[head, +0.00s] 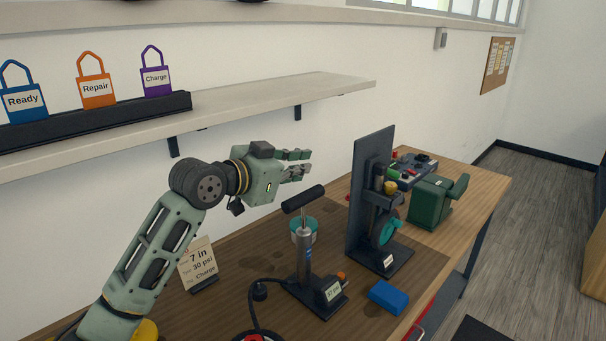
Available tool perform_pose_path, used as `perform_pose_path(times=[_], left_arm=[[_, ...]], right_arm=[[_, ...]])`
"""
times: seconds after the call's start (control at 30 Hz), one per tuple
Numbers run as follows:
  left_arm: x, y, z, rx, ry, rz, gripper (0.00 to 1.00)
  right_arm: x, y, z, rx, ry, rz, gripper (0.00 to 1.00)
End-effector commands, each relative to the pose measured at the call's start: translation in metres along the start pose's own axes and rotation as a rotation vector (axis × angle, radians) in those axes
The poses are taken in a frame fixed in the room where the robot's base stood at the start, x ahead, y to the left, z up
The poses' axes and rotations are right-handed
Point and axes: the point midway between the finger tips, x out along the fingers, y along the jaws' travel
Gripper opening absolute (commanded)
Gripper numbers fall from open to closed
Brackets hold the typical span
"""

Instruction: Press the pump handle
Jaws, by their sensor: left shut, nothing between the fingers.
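My left gripper (304,164) is shut and empty. A small display reading about 37 psi (332,291) is on the pump's base. My right gripper is not in view.
A black stand with a teal wheel (388,232) stands right of the pump. A blue block (388,297) lies near the front edge. A card reading 7 in, 30 psi (198,262) stands left. A wall shelf (270,97) with tags runs behind my arm.

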Motion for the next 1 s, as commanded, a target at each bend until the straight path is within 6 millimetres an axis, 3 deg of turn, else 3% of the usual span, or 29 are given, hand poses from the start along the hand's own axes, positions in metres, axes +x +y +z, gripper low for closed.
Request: perform_pose_path(times=[0.13, 0.4, 0.87, 1.0], left_arm=[[0.024, -0.001, 0.003, -0.004, -0.005, 0.000, 0.00], [0.030, -0.001, 0.035, 0.000, -0.001, 0.000, 0.00], [0.031, 0.000, 0.041, 0.000, -0.001, -0.001, 0.00], [0.035, 0.003, 0.056, 0.000, -0.003, 0.000, 0.00]], right_arm=[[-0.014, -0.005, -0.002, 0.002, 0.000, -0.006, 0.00], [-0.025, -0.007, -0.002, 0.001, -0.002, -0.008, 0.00], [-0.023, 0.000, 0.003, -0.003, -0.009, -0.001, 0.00], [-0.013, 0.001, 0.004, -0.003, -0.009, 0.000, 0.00]])
